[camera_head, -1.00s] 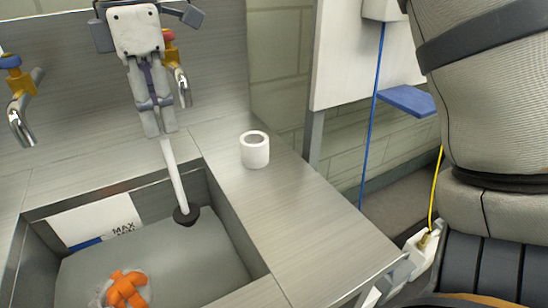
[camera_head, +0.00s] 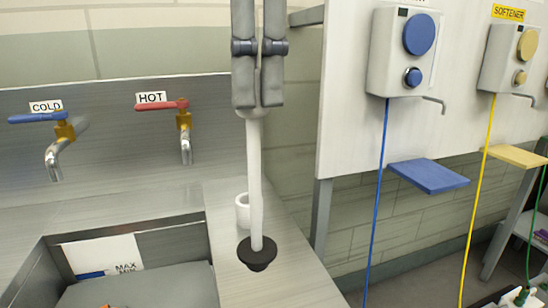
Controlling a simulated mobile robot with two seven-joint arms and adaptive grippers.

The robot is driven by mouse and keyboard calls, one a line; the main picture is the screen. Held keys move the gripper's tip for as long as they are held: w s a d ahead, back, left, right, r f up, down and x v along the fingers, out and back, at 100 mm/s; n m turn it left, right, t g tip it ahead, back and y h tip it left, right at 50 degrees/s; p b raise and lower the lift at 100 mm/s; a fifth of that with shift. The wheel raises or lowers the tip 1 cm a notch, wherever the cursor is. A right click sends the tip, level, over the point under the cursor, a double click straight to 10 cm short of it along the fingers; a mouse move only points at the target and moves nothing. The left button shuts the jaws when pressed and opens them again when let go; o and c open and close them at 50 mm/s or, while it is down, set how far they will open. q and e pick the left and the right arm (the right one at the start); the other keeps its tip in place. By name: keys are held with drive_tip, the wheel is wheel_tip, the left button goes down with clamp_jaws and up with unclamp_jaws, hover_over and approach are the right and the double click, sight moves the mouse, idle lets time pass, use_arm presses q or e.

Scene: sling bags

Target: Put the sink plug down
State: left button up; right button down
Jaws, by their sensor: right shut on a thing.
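The sink plug has a long white handle and a black stopper (camera_head: 257,253) at its lower end. My right gripper (camera_head: 258,106) comes down from the top of the head view and is shut on the top of the white handle. The plug hangs upright, with the stopper over the steel counter to the right of the basin. I cannot tell whether the stopper touches the counter. My left gripper is not in view.
A white cup (camera_head: 242,210) stands on the counter just behind the plug's handle, partly hidden by it. The sink basin (camera_head: 150,240) lies to the left, below the cold tap (camera_head: 56,155) and hot tap (camera_head: 186,145). Dispensers with a blue shelf (camera_head: 428,176) are at the right.

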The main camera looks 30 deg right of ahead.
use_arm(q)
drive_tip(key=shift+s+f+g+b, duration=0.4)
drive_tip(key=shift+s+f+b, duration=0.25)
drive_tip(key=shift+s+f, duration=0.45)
use_arm(e)
drive_tip(key=w+d+f, duration=0.3)
drive_tip(key=d+f, duration=0.1)
drive_tip(key=f, duration=0.5)
drive_tip(key=shift+w+d+f, duration=0.25)
drive_tip(key=shift+d+f, duration=0.05)
drive_tip(key=shift+d, duration=0.1)
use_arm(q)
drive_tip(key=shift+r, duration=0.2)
use_arm(e)
drive_tip(key=c, duration=1.3)
unclamp_jaws()
drive_tip(key=shift+f, duration=0.1)
drive_tip(key=shift+c, duration=0.2)
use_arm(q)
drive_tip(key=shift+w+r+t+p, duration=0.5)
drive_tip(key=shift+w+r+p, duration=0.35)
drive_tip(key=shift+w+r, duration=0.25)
use_arm(e)
wheel_tip(320, 180, up, 12)
drive_tip(key=shift+r, duration=0.2)
